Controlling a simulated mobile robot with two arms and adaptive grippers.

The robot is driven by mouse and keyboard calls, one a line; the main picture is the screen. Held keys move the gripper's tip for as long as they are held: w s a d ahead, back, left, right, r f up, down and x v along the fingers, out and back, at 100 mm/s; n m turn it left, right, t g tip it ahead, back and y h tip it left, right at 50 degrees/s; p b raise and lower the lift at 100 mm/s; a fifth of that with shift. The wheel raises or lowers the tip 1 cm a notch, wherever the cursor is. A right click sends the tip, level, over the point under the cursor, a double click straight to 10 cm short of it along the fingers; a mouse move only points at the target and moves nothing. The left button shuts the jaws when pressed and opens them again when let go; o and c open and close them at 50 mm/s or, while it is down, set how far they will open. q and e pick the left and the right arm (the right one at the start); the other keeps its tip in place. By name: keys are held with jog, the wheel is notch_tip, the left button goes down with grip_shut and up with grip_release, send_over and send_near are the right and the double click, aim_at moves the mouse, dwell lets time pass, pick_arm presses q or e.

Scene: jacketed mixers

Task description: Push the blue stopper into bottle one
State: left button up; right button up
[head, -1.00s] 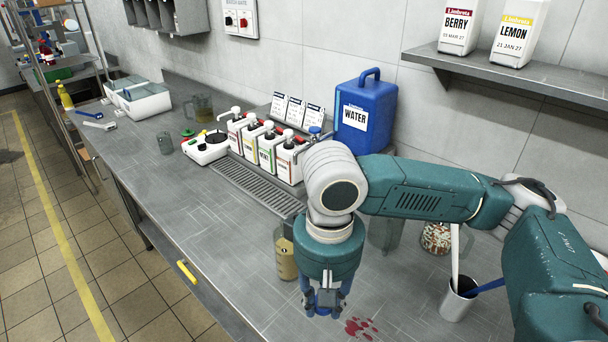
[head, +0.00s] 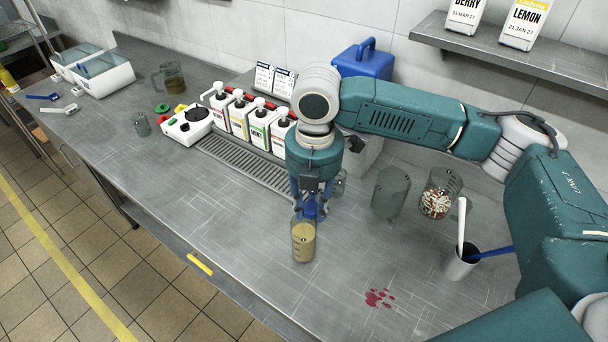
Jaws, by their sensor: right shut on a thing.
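My right gripper (head: 309,212) points down over the counter, its fingers closed around a small blue piece (head: 311,207) that looks like the blue stopper. The fingers hide part of it. Directly below and slightly in front stands a clear vessel with tan contents (head: 303,243), upright. The blue piece overlaps its rim in the picture; I cannot tell whether they touch. No number shows on this vessel, so I cannot tell whether it is bottle one. My left gripper is out of view.
Several labelled pump bottles (head: 240,118) stand behind a drain grate (head: 235,160). A clear jar (head: 390,192), a jar of mixed pieces (head: 439,193) and a steel cup with utensils (head: 460,262) stand to the right. A red spill (head: 379,298) marks the counter.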

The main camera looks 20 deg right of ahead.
aim_at(304, 206)
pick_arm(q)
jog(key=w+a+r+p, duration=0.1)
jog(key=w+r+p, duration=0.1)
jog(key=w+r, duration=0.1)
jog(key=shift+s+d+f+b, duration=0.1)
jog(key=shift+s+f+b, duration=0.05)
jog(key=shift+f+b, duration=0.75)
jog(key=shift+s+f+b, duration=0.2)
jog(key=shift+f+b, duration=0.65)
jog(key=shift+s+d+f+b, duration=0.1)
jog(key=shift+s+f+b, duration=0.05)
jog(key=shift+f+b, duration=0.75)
pick_arm(e)
jog(key=shift+w+a+f+n, duration=0.1)
jog(key=shift+w+f+n, duration=0.55)
jog(key=shift+n, duration=0.7)
jog(key=shift+w+a+f+n, duration=0.1)
jog(key=shift+w+f+n, duration=0.55)
jog(key=shift+n, duration=0.75)
jog(key=shift+w+a+f+n, duration=0.1)
jog(key=shift+w+f+n, duration=0.3)
jog(key=shift+f+n, duration=0.75)
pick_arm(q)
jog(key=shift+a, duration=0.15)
pick_arm(e)
jog(key=shift+r, duration=0.25)
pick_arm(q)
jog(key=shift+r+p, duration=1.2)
